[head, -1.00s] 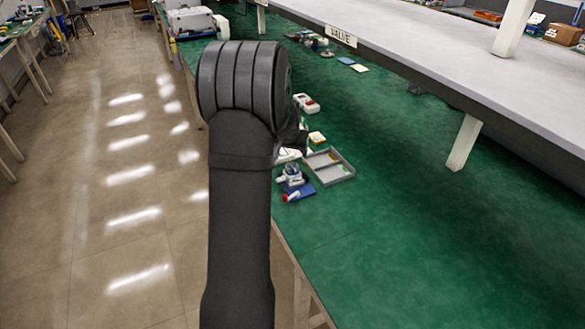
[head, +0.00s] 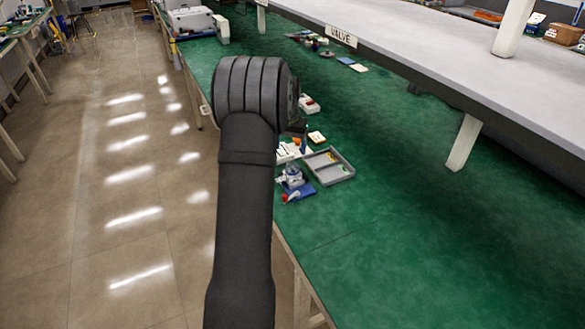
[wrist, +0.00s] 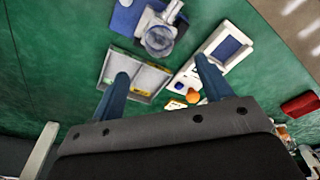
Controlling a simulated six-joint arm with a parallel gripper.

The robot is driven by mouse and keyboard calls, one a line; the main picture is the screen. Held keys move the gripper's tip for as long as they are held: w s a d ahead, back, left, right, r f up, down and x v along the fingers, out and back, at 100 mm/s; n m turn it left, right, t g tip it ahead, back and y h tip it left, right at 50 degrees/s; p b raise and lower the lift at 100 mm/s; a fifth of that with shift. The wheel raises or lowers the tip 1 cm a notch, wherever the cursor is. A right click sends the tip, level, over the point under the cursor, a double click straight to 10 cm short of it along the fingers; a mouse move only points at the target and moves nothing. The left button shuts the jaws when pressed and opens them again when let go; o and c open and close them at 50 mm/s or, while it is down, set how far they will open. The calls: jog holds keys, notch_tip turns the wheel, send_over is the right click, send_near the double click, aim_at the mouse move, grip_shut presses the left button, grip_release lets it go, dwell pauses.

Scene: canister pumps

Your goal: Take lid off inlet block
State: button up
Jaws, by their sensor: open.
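My gripper (wrist: 164,84) is open and empty, its two blue fingers pointing into the wrist view above the bench. A canister pump (wrist: 160,32) with a clear round bowl stands on a blue mat (wrist: 122,20) beyond the fingers; the pump also shows in the head view (head: 293,177). I cannot clearly tell which part is the inlet block or its lid. In the wrist view, a white fixture (wrist: 231,50) with a blue recess lies near the right finger. A small orange knob (wrist: 193,97) shows between the fingers. In the head view my arm hides most of the gripper.
A grey divided tray (wrist: 140,91) with yellow and green contents lies by the left finger. A red object (wrist: 300,105) is at the right. The green bench (head: 420,250) is clear to the right of the tray. A grey shelf (head: 440,60) overhangs the bench.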

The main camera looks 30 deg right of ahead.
aim_at(292, 165)
jog(key=f, duration=0.3)
jog(key=d+f, duration=0.1)
jog(key=f, duration=0.1)
jog(key=w+f, duration=0.1)
jog(key=f, duration=0.2)
jog(key=shift+d+f, duration=0.15)
jog(key=shift+f, duration=0.2)
jog(key=shift+c, duration=0.4)
jog(key=c, duration=0.9)
